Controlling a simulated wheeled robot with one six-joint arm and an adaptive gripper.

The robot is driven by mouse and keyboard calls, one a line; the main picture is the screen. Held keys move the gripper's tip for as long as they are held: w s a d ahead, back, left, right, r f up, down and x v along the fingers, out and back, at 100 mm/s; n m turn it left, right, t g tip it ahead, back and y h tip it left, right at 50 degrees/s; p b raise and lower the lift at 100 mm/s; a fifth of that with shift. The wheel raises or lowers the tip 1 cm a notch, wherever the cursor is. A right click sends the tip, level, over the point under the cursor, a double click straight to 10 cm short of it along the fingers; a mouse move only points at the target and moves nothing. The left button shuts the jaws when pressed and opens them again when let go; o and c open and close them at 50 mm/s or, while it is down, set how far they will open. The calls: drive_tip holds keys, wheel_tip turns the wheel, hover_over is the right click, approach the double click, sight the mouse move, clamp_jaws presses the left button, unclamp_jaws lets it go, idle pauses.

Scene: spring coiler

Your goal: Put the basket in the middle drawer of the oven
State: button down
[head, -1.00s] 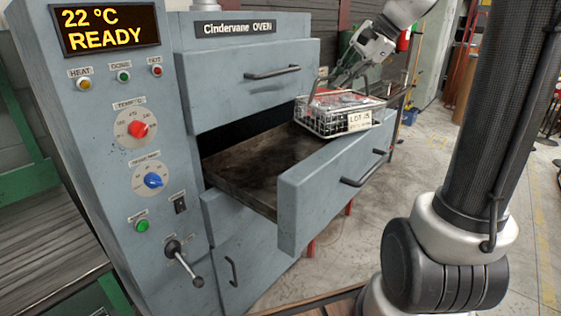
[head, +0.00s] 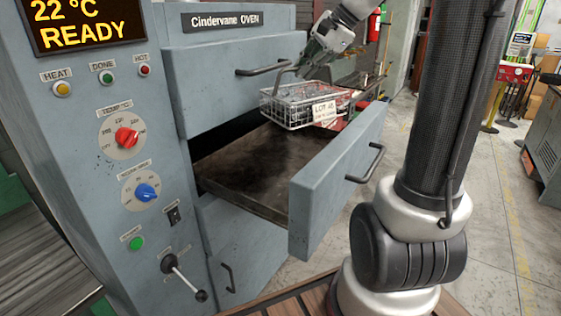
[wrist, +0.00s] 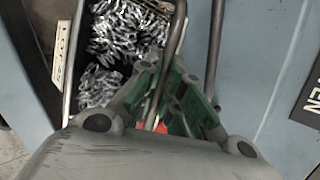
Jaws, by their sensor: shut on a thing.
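The wire basket (head: 289,108) carries a white lot label and hangs above the far side of the open middle drawer (head: 245,168). In the wrist view the basket (wrist: 98,75) is full of shiny metal springs. My gripper (head: 308,66) is above it, shut on its bar handle, and its green-padded fingers show in the wrist view (wrist: 175,97). The drawer's dark tray is empty where I see it. The oven (head: 168,120) is grey-blue, and its display reads 22 °C READY.
The upper drawer (head: 240,75) is closed, just left of the basket, with a protruding handle. The middle drawer's front panel (head: 325,195) sticks out into the room. The lower drawer (head: 245,245) is closed. Open floor lies to the right.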

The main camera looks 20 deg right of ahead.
drive_tip(key=shift+w+a+f, duration=0.2)
drive_tip(key=shift+s+d+f, duration=0.1)
drive_tip(key=shift+f, duration=0.6)
wheel_tip(320, 180, down, 15)
drive_tip(key=shift+f, duration=0.2)
drive_tip(key=c, duration=1.6)
unclamp_jaws()
drive_tip(key=shift+o, duration=0.2)
